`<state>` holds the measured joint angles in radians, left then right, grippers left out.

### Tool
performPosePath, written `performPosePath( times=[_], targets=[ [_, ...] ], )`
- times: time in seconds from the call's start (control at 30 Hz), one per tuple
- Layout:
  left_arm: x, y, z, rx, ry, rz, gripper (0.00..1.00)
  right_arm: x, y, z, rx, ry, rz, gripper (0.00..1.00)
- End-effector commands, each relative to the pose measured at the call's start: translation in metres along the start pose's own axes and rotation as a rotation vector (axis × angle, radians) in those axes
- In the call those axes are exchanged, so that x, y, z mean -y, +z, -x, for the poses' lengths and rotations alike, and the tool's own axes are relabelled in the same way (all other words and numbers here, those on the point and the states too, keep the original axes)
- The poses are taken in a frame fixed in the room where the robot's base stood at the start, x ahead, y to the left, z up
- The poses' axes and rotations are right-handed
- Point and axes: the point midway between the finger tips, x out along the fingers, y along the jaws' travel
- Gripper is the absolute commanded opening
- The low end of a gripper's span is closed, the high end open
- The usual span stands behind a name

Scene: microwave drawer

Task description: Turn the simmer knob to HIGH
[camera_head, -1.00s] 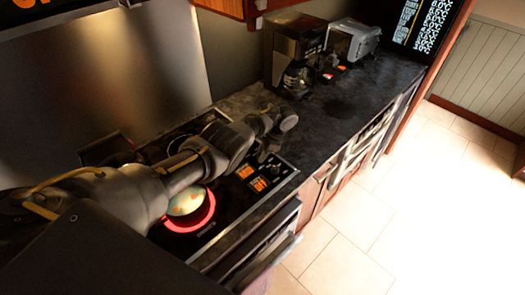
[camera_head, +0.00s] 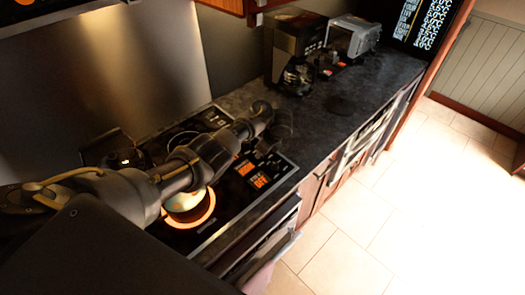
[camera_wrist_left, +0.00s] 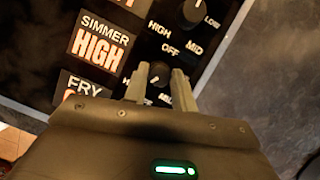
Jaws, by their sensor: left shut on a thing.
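The simmer knob (camera_wrist_left: 159,72) is a small black knob with a pale pointer mark, in the left wrist view. Its mark points to the lower left, toward the HIGH print. The display beside it (camera_wrist_left: 97,46) reads SIMMER HIGH. My left gripper (camera_wrist_left: 157,76) has its two grey fingers on either side of this knob, shut on it. In the head view my left gripper (camera_head: 270,145) is over the right end of the black cooktop (camera_head: 232,205), and the wrist hides most of the knobs.
Another knob (camera_wrist_left: 195,12) sits just above in the wrist view. A FRY display (camera_wrist_left: 78,88) is below, partly cut off. A glowing burner (camera_head: 190,212) with a round pale thing on it lies under my arm. A coffee maker (camera_head: 295,55) and toaster (camera_head: 352,36) stand farther back.

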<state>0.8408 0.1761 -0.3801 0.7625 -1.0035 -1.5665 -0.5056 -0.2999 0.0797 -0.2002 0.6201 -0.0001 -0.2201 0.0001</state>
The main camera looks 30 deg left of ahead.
Motion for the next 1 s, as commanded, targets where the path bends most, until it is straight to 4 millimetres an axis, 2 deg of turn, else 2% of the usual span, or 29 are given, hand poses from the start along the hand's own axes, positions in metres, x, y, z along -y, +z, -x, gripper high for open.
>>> performPosePath(
  times=[0.5, 0.53, 0.7, 1.0],
  targets=[
    [0.002, 0.0028, 0.0025, 0.003, -0.012, -0.015, 0.04, 0.0, -0.0001, 0.0004, 0.0, 0.0, 0.0, 0.61],
    [0.002, 0.0028, 0.0025, 0.003, -0.012, -0.015, 0.28, 0.0, 0.0, 0.0004, 0.0, 0.0, 0.0, 0.61],
    [0.0014, 0.0019, 0.0017, 0.002, -0.011, -0.016, 0.48, 0.0, 0.0, 0.0003, 0.0, 0.0, 0.0, 0.61],
    [0.0017, -0.0012, 0.0034, 0.0, -0.01, -0.019, 0.48, 0.0, 0.0001, 0.0001, 0.0, 0.0, 0.0, 0.61]
  ],
)
